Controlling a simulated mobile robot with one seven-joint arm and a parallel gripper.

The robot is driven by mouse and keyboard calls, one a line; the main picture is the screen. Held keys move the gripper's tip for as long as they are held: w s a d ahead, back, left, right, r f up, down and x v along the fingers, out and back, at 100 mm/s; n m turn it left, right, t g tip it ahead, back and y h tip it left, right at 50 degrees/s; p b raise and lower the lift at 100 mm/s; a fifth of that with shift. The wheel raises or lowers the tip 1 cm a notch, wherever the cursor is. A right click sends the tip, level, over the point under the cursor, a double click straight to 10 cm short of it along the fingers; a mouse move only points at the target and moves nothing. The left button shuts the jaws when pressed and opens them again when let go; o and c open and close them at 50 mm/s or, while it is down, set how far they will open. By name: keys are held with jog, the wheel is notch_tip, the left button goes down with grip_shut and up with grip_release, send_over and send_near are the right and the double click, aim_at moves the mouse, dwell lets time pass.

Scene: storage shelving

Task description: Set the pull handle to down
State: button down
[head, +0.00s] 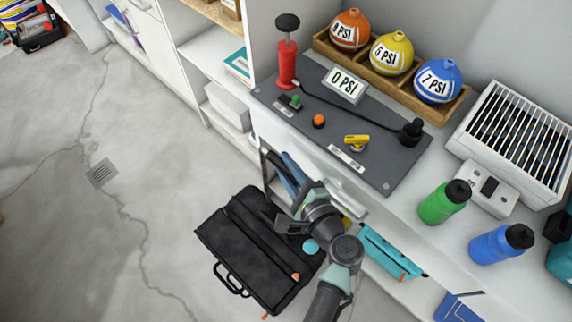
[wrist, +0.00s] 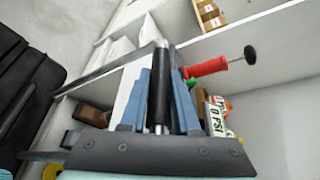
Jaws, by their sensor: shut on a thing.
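The pull handle appears as a black cylindrical grip (wrist: 159,90) on a dark metal frame. In the wrist view it lies between the blue-grey fingers of my gripper (wrist: 163,95), which is shut on it. In the head view my gripper (head: 289,165) is just below the front edge of the counter. A dark bar of the frame (head: 265,163) shows to the left of the fingers; the grip itself is mostly hidden there by the fingers and wrist. How far the handle is swung up or down I cannot tell.
A black case (head: 245,235) lies on the floor beneath my wrist. A grey panel (head: 385,175) with a red pump (head: 287,65) stands on the counter above. A teal pouch (head: 388,253) lies on the shelf to the right. Open floor is at left.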

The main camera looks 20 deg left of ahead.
jog(key=shift+f, duration=0.1)
notch_tip(320, 180, down, 24)
jog(key=b, duration=2)
jog(key=shift+r, duration=0.25)
jog(key=c, duration=0.6)
grip_release()
jog(key=shift+c, duration=0.2)
jog(key=shift+r, duration=0.1)
jog(key=shift+s+d, duration=0.1)
jog(key=p+v, duration=0.3)
jog(key=v, duration=0.9)
jog(key=shift+s+d+r, duration=0.15)
jog(key=shift+s+d, duration=0.05)
jog(key=shift+d, duration=0.05)
